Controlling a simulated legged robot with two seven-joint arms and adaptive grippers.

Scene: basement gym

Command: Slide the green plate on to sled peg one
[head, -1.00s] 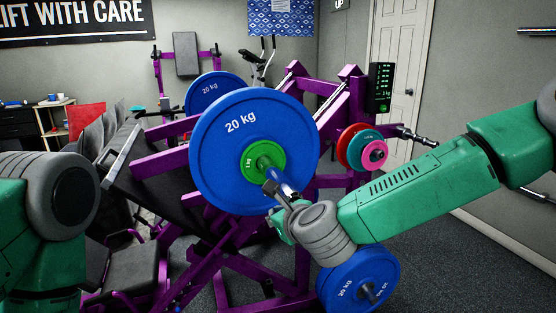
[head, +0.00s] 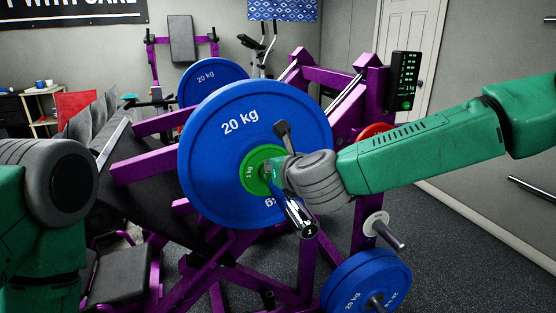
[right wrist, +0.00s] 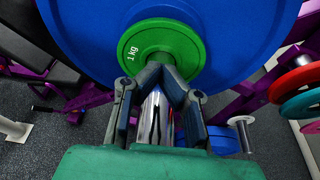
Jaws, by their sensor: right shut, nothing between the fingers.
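The small green plate (head: 255,168), marked 1 kg, sits around the chrome peg (head: 300,218), flat against or very close to the large blue 20 kg plate (head: 215,150). It also shows in the right wrist view as a green disc (right wrist: 160,45), its lower edge hidden behind my fingers. My right gripper (right wrist: 160,70) is shut and empty, its fingertips over the chrome peg (right wrist: 152,118) just in front of the green plate. In the head view my right gripper (head: 272,172) overlaps the plate's right part. My left arm is at the left edge, its gripper out of view.
The purple sled frame (head: 345,85) stands around the plates. An empty storage peg (head: 388,232) and a low blue plate (head: 365,283) are at the right. A red plate (head: 375,133) is partly behind my right arm. Dark floor is open at the right.

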